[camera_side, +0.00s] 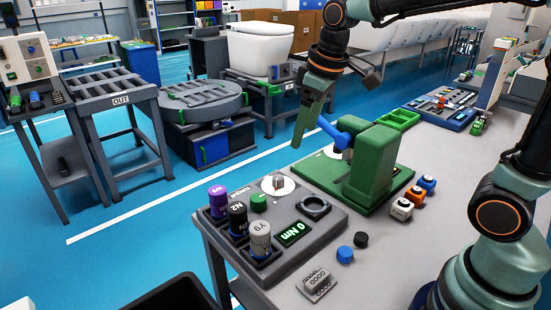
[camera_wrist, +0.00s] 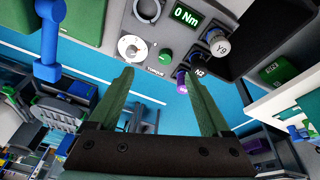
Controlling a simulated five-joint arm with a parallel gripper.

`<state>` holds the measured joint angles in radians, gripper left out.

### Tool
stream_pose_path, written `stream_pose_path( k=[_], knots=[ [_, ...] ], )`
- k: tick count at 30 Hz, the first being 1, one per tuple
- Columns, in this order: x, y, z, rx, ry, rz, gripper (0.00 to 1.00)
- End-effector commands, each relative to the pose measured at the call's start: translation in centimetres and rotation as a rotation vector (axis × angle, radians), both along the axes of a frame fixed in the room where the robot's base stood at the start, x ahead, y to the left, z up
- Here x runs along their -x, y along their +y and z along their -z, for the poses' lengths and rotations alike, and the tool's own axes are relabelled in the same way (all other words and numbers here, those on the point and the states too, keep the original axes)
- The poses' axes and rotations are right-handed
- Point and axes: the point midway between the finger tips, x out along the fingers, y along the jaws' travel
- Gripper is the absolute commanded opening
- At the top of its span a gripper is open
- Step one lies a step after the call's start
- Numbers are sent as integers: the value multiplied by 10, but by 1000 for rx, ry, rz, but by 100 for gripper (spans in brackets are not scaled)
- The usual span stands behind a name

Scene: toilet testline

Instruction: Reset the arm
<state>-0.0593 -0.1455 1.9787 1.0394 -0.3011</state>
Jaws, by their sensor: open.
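My gripper (camera_side: 312,118) has green fingers and hangs in the air above the far edge of the grey table, just left of the green press-like fixture with a blue handle. In the wrist view my gripper (camera_wrist: 160,88) shows two green fingers spread apart with nothing between them. The arm reaches in from the upper right of the side view, bent over the table.
The green fixture (camera_side: 372,165) with its blue handle stands close by. A grey torque station (camera_side: 300,205) holds purple, black and grey cylinders.

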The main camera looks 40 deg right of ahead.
Motion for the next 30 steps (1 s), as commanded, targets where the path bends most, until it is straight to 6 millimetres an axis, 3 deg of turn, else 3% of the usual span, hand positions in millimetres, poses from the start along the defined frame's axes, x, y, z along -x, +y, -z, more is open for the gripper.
stream_pose_path(
  k=[6,12,18,30],
  knots=[
    [51,-13,-6,-51,-111,166,82],
    [83,-20,4,-96,-185,286,82],
    [95,-23,10,-118,-218,337,82],
    [96,-23,11,-119,-218,340,82]
  ],
)
